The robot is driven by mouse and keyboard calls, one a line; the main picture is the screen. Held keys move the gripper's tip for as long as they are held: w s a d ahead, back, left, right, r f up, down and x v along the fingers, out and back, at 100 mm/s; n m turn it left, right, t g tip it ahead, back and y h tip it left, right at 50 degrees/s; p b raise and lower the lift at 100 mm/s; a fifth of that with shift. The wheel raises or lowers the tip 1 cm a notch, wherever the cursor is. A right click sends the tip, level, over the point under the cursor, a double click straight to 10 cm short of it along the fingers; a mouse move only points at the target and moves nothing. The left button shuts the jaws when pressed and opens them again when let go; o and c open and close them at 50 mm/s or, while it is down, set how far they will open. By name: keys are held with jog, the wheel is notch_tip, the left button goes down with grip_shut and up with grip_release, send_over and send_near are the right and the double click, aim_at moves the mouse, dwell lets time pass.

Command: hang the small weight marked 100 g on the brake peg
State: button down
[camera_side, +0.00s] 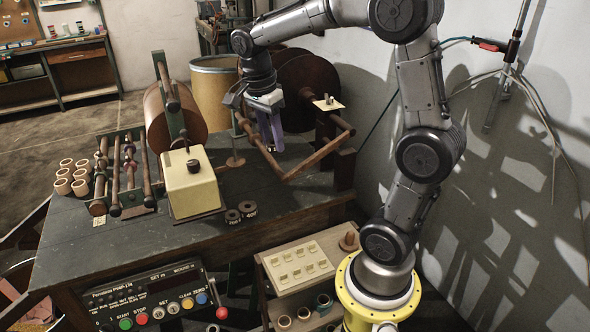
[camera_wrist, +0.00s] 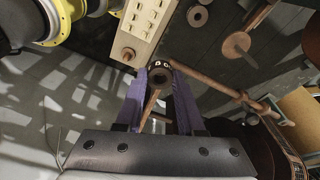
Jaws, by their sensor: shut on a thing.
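My gripper (camera_side: 273,140) has purple fingers and points down beside the wooden lever bars at the right end of the bench. In the wrist view, my gripper (camera_wrist: 162,84) is shut on a small dark ring-shaped weight (camera_wrist: 160,64) with pale marks on its rim; the full marking is not readable. In the side view the weight cannot be made out between the fingers. Wooden bars (camera_side: 318,157) meet at a corner just below and right of the fingers. In the wrist view a bar (camera_wrist: 207,83) runs close by the weight. I cannot tell which part is the brake peg, or whether the weight touches it.
Two dark weights (camera_side: 241,213) sit on the bench front. A disc on a stem (camera_side: 235,161) stands left of my gripper. A shelf with a pale label board (camera_side: 298,265) stands in front.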

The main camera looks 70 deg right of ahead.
jog(key=w+d+r, duration=0.1)
jog(key=w, duration=0.3)
jog(key=w+d+r, duration=0.1)
jog(key=w+r, duration=0.1)
jog(key=w, duration=0.2)
jog(key=w+d+r, duration=0.1)
jog(key=w+d, duration=0.1)
jog(key=w, duration=0.3)
jog(key=shift+w+r, duration=0.1)
jog(key=shift+r, duration=0.25)
jog(key=shift+f, duration=4.4)
jog(key=shift+c, duration=2.2)
grip_release()
notch_tip(320, 180, up, 14)
jog(key=a, duration=0.2)
jog(key=shift+w+f, duration=0.2)
jog(key=shift+w, duration=0.2)
